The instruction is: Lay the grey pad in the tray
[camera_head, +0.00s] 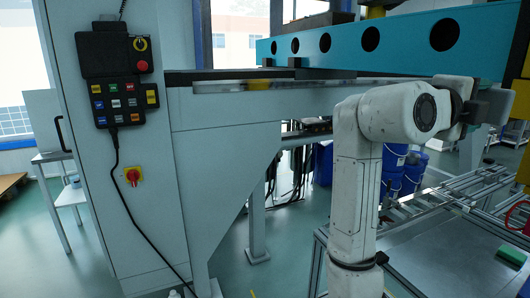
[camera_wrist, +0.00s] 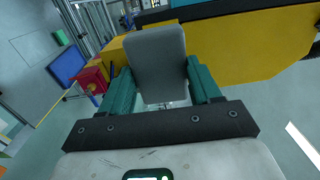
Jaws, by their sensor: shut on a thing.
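The grey pad (camera_wrist: 158,58) is a rounded grey slab. In the wrist view it stands between the two teal fingers of my gripper (camera_wrist: 160,70), which is shut on it and holds it clear of any surface. In the head view the end of my arm is at the right, in front of the teal beam, and the fingers cannot be made out. A blue, flat rectangular thing (camera_wrist: 68,66) lies at the left of the wrist view; I cannot tell whether it is the tray.
A red box (camera_wrist: 92,80) and a green block (camera_wrist: 60,37) show near the blue thing. The green block (camera_head: 512,254) lies on a grey table at lower right. A teal beam (camera_head: 390,40) runs behind my arm. A control panel (camera_head: 121,80) hangs at left.

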